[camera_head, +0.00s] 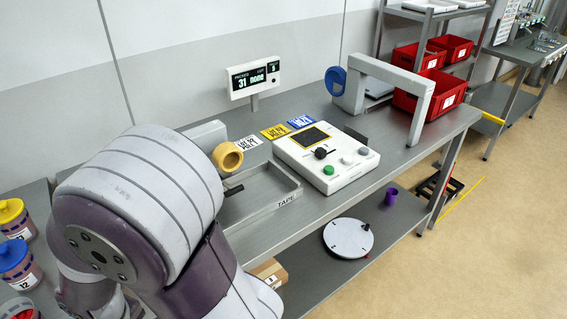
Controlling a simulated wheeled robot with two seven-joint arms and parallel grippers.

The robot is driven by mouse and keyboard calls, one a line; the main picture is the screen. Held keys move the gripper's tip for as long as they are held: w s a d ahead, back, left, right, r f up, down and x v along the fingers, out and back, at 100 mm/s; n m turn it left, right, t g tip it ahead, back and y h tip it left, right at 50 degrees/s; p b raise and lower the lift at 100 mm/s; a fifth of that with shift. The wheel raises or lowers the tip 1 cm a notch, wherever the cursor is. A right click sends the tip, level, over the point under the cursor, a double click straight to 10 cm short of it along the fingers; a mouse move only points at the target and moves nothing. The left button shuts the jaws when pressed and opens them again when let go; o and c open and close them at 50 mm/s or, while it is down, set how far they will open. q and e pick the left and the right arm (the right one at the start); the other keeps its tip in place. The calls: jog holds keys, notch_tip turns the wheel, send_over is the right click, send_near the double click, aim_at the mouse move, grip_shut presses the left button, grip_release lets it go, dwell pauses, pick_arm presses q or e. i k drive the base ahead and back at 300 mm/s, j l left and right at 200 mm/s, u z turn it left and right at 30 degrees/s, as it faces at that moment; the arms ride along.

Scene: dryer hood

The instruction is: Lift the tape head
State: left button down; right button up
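The tape station on the bench has a grey block (205,135) with a yellow tape roll (227,157) on its front, which I take to be the tape head. A black handle (233,190) sticks out just below the roll. Below lies a shallow grey tray (285,201) marked TAPE. One of my arms, large and white with purple, covers the left side of the station, so how the head is mounted is hidden. Neither gripper shows, and no gripper is seen touching the head.
Right of the tray stand a white control box (345,172) with buttons and a white arch (421,92) with a blue roll (336,80). A display (254,79) stands behind. Red bins (412,105) are at back right. Bottles (14,218) stand at left.

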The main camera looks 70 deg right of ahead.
aim_at(226, 158)
jog(key=z, duration=0.45)
jog(key=l+z, duration=0.1)
jog(key=z, duration=0.75)
jog(key=i+z, duration=0.1)
jog(key=z, duration=0.3)
jog(key=l+z, duration=0.1)
jog(key=z, duration=0.35)
